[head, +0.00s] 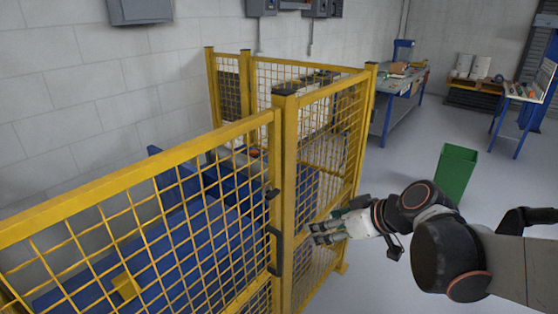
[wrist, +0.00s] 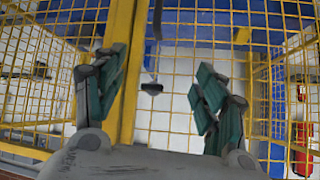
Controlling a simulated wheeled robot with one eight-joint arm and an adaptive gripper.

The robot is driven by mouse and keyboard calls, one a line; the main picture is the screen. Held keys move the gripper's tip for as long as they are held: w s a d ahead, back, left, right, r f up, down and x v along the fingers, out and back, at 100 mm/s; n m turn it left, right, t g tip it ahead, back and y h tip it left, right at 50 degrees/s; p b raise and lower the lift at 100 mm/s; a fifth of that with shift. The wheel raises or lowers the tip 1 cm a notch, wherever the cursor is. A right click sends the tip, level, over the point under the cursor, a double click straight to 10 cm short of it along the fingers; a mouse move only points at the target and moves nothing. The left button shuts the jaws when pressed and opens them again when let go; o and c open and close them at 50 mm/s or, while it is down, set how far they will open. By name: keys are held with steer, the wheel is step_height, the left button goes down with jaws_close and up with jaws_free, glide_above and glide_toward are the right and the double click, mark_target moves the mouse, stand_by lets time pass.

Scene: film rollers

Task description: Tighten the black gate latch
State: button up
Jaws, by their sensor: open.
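The black gate latch (head: 272,193) is a small dark piece on the edge of the yellow mesh gate (head: 190,155), beside the post, in the head view. A black pull handle (head: 275,250) sits below it. My gripper (head: 314,233) is open and empty, to the right of the post and handle, and lower than the latch. In the wrist view, its green-padded fingers (wrist: 160,68) are spread before the yellow mesh. A small black piece (wrist: 152,88) shows between them, below a dark bar (wrist: 157,20); I cannot tell whether either is the latch.
A yellow post (head: 290,190) and side mesh panel (head: 330,150) stand close to my gripper. Blue machinery (head: 190,230) is behind the mesh. A green bin (head: 455,175) stands at right, and a workbench (head: 393,100) stands farther back. Grey floor is clear around the bin.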

steer(key=w+a+r+n+y+p, duration=0.1)
steer(key=w+r+n+y+p, duration=0.25)
steer(key=w+p, duration=0.2)
steer(key=b, duration=0.2)
glide_toward(274, 192)
steer(key=shift+t+y, duration=0.35)
steer(key=shift+t, duration=0.05)
steer(key=x, duration=0.4)
steer(key=f+x, duration=0.1)
steer(key=x, duration=0.3)
steer(key=shift+s, duration=0.2)
steer(key=c, duration=1.1)
